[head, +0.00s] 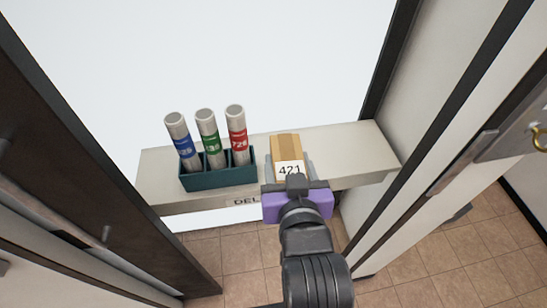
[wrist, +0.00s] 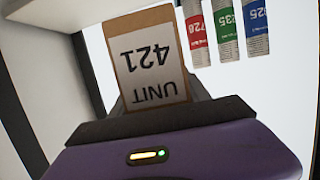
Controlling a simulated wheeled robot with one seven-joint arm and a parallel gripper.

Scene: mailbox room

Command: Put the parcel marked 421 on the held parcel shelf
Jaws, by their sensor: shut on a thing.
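The parcel marked 421 (head: 286,146) is a brown box with a white label. It is over the right half of a pale shelf (head: 350,150) in the head view. My gripper (head: 289,172) is shut on it, one finger on each side. In the wrist view the parcel (wrist: 150,55) stands between the fingers (wrist: 160,100), its label reading "UNIT 421" upside down. I cannot tell whether the parcel touches the shelf. The shelf's front label (head: 243,201) shows "DEL"; my gripper hides the rest.
A teal rack (head: 220,178) left of the parcel holds three tubes with blue (head: 185,148), green (head: 211,143) and red (head: 238,139) bands. The shelf's right end is clear. A dark panel (head: 90,160) stands left and pale panels (head: 440,130) stand right.

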